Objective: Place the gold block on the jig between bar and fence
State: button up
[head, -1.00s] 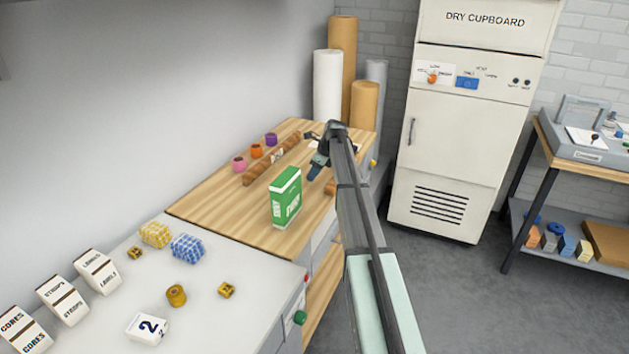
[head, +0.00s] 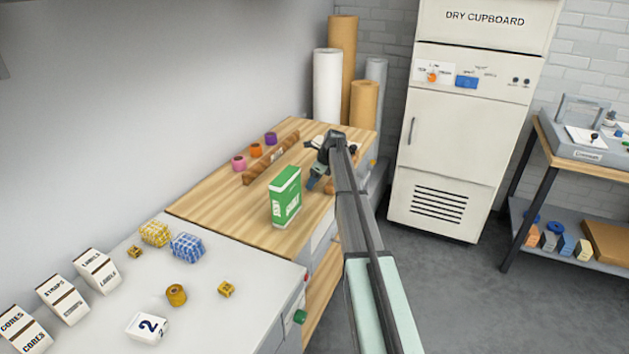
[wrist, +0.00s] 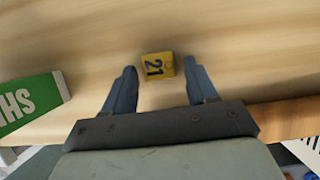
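A gold block (wrist: 157,66) marked 21 lies on the wooden worktop, seen in the wrist view. It lies between the lines of my gripper's two blue fingers, near their tips, with a gap on each side. My gripper (head: 314,184) is open and empty, just over the worktop right of the green box in the head view. I cannot make out this block in the head view, where my gripper and arm cover that area. A long brown bar (head: 271,158) lies across the back of the worktop. I cannot tell which parts are the jig and the fence.
The green box (head: 285,197) stands upright left of my gripper, also in the wrist view (wrist: 30,104). Coloured tape rolls (head: 256,151) line the bar's far side. A brown wooden piece (wrist: 285,118) lies at the right. The white bench (head: 215,325) holds small gold items and patterned packs.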

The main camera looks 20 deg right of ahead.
jog(key=v, duration=1.2)
jog(key=shift+r, duration=0.15)
